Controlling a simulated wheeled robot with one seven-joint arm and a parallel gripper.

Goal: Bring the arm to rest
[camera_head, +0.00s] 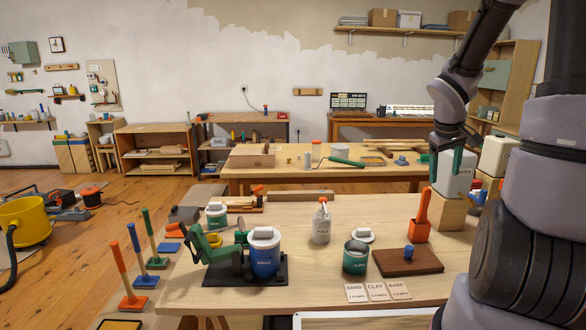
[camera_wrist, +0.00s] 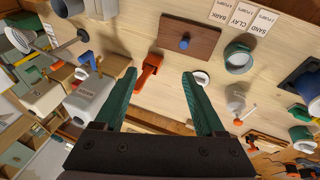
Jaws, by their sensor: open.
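My arm reaches in from the right in the head view, bent so that its end hangs down. My gripper (camera_head: 446,160) is above the right side of the near workbench (camera_head: 320,220), in front of a white container (camera_head: 455,184) on a wooden block. In the wrist view its two green fingers (camera_wrist: 159,74) stand wide apart with nothing held between them. An orange holder (camera_wrist: 149,75) shows between the fingertips, on the bench below. The same orange holder (camera_head: 421,219) stands upright in the head view. Whether a finger touches the white container cannot be told.
A brown board with a blue knob (camera_head: 407,262), an open green tin (camera_head: 355,258), a grey spray bottle (camera_head: 321,224) and a blue tub (camera_head: 264,256) stand on the bench. More white containers (camera_head: 494,157) crowd the right. Open air lies above the bench's middle.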

